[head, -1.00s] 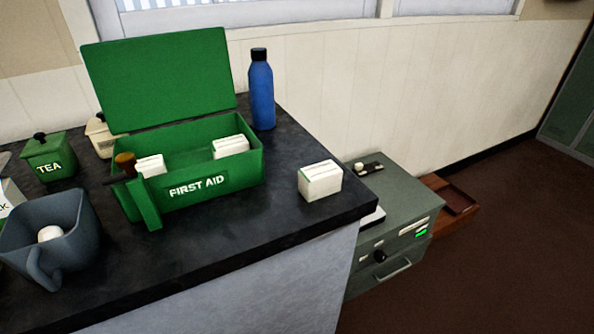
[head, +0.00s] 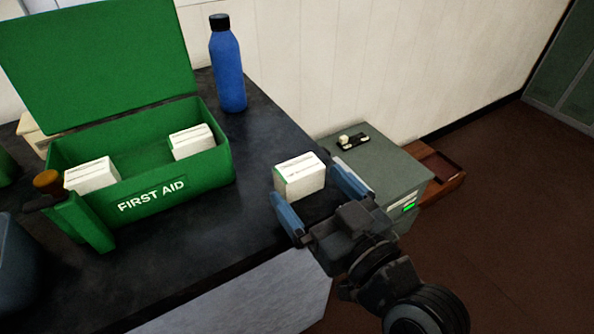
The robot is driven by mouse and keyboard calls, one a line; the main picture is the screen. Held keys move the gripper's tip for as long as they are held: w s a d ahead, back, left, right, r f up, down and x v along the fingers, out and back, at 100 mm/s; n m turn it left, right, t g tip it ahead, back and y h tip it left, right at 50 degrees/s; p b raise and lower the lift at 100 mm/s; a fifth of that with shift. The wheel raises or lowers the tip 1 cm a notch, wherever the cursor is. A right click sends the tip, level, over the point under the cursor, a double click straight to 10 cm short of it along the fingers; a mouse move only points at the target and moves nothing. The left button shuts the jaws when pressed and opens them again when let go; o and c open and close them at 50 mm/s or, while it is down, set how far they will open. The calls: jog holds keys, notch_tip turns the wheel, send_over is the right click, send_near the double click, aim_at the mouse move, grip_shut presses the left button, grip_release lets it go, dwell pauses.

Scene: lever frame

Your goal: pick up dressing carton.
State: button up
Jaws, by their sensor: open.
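A white dressing carton (head: 301,174) with a green edge stands on the dark counter near its right end, outside the first aid box. My gripper (head: 311,187) comes in from the lower right, with its two blue fingers spread apart. One finger is at the carton's front left and the other at its right. The carton is at the mouth between the fingers; I cannot tell whether either finger touches it. Two similar white cartons, one at the left (head: 92,175) and one at the right (head: 193,142), stand inside the open green first aid box (head: 150,199).
A blue bottle (head: 227,66) stands behind the box. A wooden-handled tool (head: 47,182) is at the box's front left corner. A grey cabinet (head: 378,165) stands beyond the counter's right edge. Dark counter is bare between box and carton.

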aim_at(292, 161)
jog(key=p+x, duration=0.1)
jog(key=x, duration=0.4)
jog(key=shift+w+d+r, duration=0.1)
jog(key=shift+w+r, duration=0.1)
jog(key=shift+w+a+f, duration=0.1)
jog(key=shift+w+a, duration=0.15)
jog(key=shift+w, duration=0.15)
jog(key=shift+c, duration=0.5)
jog(key=c, duration=0.8)
